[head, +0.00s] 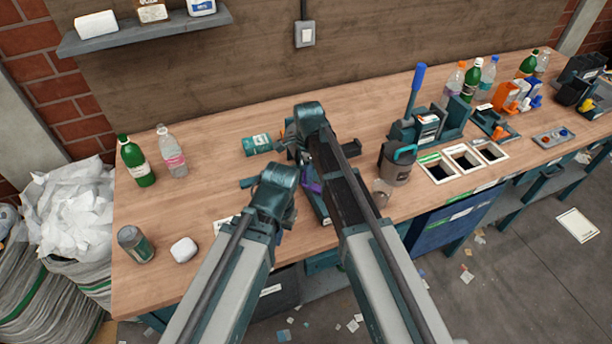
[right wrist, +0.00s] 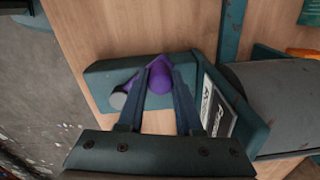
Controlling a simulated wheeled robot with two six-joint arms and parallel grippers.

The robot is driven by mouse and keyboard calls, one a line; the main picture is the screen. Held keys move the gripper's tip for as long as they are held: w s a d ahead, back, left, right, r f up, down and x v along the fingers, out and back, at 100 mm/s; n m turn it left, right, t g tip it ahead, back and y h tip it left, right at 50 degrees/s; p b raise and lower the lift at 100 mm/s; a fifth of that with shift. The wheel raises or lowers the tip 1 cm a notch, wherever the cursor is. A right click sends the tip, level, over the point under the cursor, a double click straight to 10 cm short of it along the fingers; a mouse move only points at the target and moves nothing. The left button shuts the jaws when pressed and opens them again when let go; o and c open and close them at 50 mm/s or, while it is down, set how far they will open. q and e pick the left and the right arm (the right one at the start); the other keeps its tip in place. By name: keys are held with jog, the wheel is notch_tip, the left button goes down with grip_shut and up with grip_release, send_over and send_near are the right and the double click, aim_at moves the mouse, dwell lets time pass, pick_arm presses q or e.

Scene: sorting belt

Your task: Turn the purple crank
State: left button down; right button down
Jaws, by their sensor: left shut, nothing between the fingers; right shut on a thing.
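The purple crank (right wrist: 161,78) shows in the right wrist view, in front of a teal housing (right wrist: 100,78). My right gripper (right wrist: 159,68) is shut on the crank, its two fingers against the purple part. A dark grey round end (right wrist: 118,99) with purple beside it shows at its left. In the head view only a small patch of the purple crank (head: 311,183) shows between my arms. My right gripper (head: 303,145) is partly hidden there by its own wrist.
A dark conveyor belt (head: 345,200) lies partly under my right arm. A teal can (head: 256,144) lies behind the grippers. Bottles (head: 137,160) stand at the left. A grey jug (head: 398,163) and white-rimmed bin openings (head: 437,168) are at the right.

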jog(key=shift+w+d, duration=0.1)
jog(key=shift+w, duration=0.05)
dwell(0.4)
jog(key=c, duration=0.6)
grip_release()
jog(key=shift+o, duration=0.2)
jog(key=shift+r, duration=0.1)
notch_tip(320, 180, up, 14)
jog(key=p, duration=1.3)
jog(key=shift+f+p, duration=0.2)
jog(key=shift+p, duration=0.2)
